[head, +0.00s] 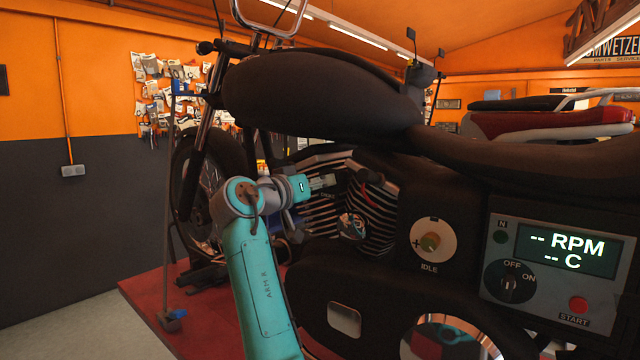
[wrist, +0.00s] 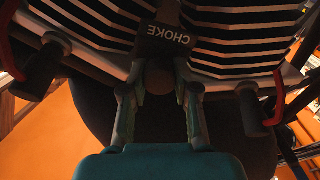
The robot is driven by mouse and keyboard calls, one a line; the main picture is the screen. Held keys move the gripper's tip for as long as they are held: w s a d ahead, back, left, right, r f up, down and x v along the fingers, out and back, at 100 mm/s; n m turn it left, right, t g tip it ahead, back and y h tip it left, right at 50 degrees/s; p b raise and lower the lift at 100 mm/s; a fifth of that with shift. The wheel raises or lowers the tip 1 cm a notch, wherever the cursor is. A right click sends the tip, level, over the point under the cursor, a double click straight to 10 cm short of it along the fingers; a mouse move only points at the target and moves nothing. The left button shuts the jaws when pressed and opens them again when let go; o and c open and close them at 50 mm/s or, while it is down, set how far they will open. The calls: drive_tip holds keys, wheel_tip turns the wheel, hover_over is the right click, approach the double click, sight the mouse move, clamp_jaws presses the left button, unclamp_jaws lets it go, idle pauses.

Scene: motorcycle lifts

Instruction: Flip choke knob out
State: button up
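The choke knob (wrist: 158,77) is a dark rounded knob below a black CHOKE label (wrist: 165,45) in the wrist view, where the lettering appears upside down. My gripper (wrist: 159,85) is open, with one finger on each side of the knob. Narrow gaps seem to separate the fingers from the knob, though contact at the tips is too dark to tell. In the head view, my gripper (head: 326,182) points right at the engine's finned cylinders, and I cannot make out the knob there.
The black motorcycle (head: 330,95) stands on a red lift (head: 150,290). Dark cylindrical parts with red levers (wrist: 254,112) flank my gripper in the wrist view. An IDLE dial (head: 432,240) and a control panel (head: 553,270) with an OFF/ON key switch and red START button are at right.

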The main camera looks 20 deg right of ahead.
clamp_jaws()
drive_tip(key=v, duration=0.2)
drive_tip(key=shift+s+a, duration=0.1)
drive_tip(key=shift+a, duration=0.15)
drive_tip(key=shift+f, duration=0.1)
drive_tip(key=o, duration=0.7)
unclamp_jaws()
drive_tip(key=shift+o, duration=0.2)
drive_tip(key=shift+a, duration=0.1)
drive_tip(key=v, duration=1.2)
drive_tip(key=shift+s, duration=0.1)
drive_tip(key=shift+s, duration=0.1)
